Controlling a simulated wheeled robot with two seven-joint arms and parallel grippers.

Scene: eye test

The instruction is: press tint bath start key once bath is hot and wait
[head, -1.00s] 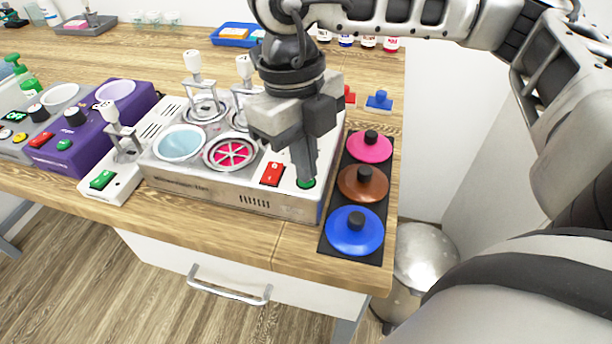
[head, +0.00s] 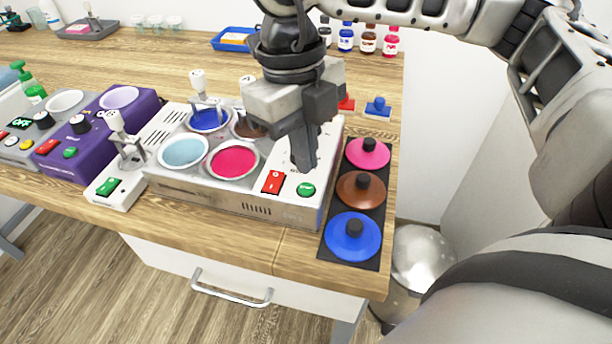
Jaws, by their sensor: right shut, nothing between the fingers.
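The tint bath (head: 185,186) is a silver-white unit near the table's front edge, with light blue, pink, blue and brown wells. On its right front are a red switch (head: 272,182) and a round green key (head: 306,189). My right gripper (head: 304,166) is shut and empty, pointing down over the unit's right side. Its tips show just behind the green key and seem apart from it. The gripper partly hides the brown well. I cannot make out any heat light. My left gripper is not in view.
Pink, brown and blue lids (head: 352,255) lie on a black strip right of the bath. A purple unit (head: 98,136) and a small white unit with a green key (head: 109,187) stand left. Dye bottles (head: 367,40) and a blue tray (head: 234,38) are behind.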

